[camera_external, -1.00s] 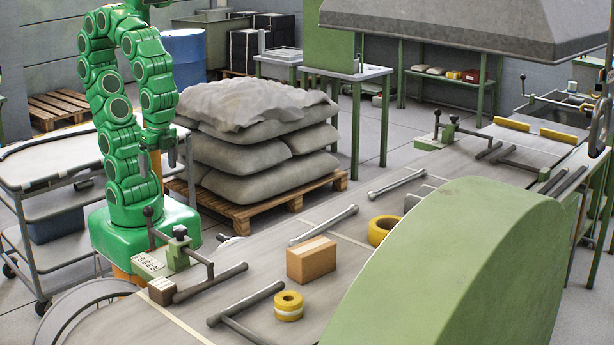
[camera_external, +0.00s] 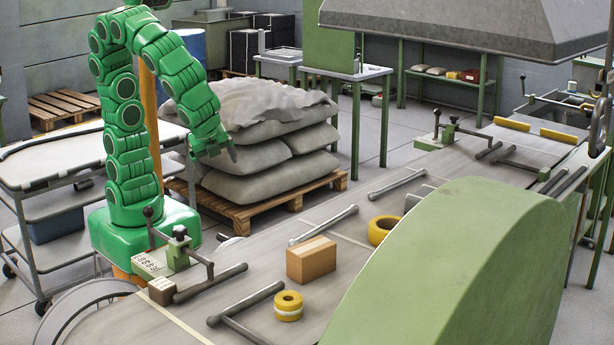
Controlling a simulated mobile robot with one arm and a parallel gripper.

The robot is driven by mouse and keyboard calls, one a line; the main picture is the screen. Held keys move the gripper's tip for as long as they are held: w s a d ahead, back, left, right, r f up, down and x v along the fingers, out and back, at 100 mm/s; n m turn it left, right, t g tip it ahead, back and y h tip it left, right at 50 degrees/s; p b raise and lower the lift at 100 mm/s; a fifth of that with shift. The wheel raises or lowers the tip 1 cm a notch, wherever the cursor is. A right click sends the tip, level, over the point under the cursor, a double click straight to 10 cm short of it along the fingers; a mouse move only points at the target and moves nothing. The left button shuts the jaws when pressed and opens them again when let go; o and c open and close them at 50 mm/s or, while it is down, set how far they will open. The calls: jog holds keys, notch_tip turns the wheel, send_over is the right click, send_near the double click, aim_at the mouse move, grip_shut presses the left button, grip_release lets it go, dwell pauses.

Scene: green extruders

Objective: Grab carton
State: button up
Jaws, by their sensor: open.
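The carton (camera_external: 311,261) is a small brown box with a paler tape strip along its top. It lies on the grey conveyor table, between metal bars and beside a yellow tape roll. My gripper (camera_external: 226,157) is at the end of the green arm, up and to the left of the carton, in front of the stacked sacks in the picture. It is open, empty and well apart from the carton. The fingers are small and partly blend with the sacks behind.
A yellow and white tape roll (camera_external: 288,306) sits just in front of the carton, and a yellow ring (camera_external: 382,230) behind it to the right. A large green curved cover (camera_external: 455,275) stands close on the right. Metal bars (camera_external: 324,226) lie across the conveyor (camera_external: 262,262).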

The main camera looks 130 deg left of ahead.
jog(key=w+a+m+y, duration=0.2)
jog(key=w+m+y, duration=0.1)
jog(key=w, duration=0.7)
jog(key=m+t+y, duration=0.4)
jog(key=m+y, duration=0.2)
jog(key=m, duration=0.6)
send_near(310, 247)
jog(key=a, duration=0.3)
jog(key=shift+d+f+x, duration=0.1)
jog(key=shift+f+x, duration=0.1)
jog(key=shift+x, duration=1.1)
jog(key=shift+d+f+x, duration=0.1)
jog(key=shift+f+x, duration=0.1)
jog(key=shift+x, duration=1.15)
jog(key=shift+d+f+x, duration=0.1)
jog(key=shift+f+x, duration=0.1)
jog(key=shift+x, duration=1.1)
jog(key=shift+w+a, duration=0.1)
jog(key=c, duration=1.3)
jog(key=shift+r, duration=0.15)
